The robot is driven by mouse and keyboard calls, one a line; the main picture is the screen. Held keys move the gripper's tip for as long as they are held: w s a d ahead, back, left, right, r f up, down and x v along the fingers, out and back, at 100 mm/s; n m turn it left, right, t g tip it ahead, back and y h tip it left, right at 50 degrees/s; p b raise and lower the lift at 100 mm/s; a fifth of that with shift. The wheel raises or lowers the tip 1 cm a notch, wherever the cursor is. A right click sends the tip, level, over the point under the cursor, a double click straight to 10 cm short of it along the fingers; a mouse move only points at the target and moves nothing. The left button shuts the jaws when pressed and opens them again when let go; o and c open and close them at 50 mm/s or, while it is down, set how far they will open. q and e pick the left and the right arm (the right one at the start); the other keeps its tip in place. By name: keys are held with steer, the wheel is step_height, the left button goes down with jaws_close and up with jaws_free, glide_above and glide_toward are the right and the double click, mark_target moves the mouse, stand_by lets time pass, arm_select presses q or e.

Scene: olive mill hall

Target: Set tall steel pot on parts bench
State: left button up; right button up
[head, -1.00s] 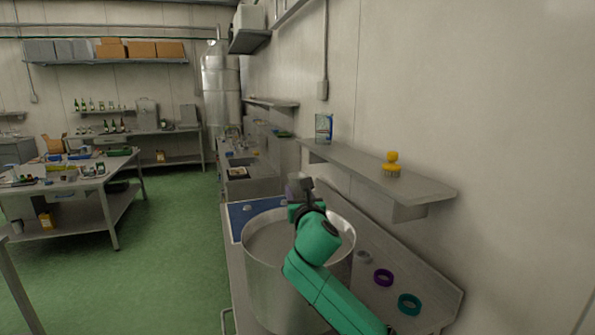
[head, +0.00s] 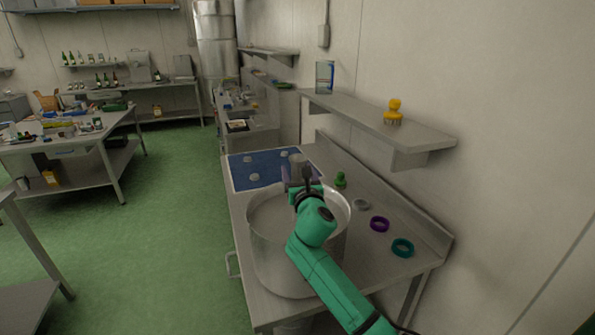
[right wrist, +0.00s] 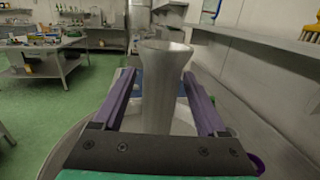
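A tall steel pot (head: 267,254), wide and open-topped, is upright at the near left of the parts bench (head: 364,258). Whether its base touches the benchtop I cannot tell. A flared grey steel piece (right wrist: 164,90) rises from the pot between the two purple fingers of my right gripper (right wrist: 160,80); it also shows in the head view (head: 297,159). My right gripper appears closed around this piece, above the pot's far side. My green right arm crosses in front of the pot and hides part of its right side. My left gripper is out of view.
A blue mat (head: 250,168) with several small round pieces lies beyond the pot. A green piece (head: 341,180), a grey ring (head: 361,204), a purple ring (head: 380,224) and a teal ring (head: 402,248) are to its right. A wall shelf (head: 375,120) overhangs the bench's back.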

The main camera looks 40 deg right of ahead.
steer(key=shift+s+a+f, duration=0.1)
steer(key=shift+s, duration=0.1)
steer(key=b+v, duration=0.2)
steer(key=v, duration=0.9)
steer(key=shift+s+b, duration=0.25)
steer(key=shift+b, duration=0.05)
steer(key=shift+a, duration=0.1)
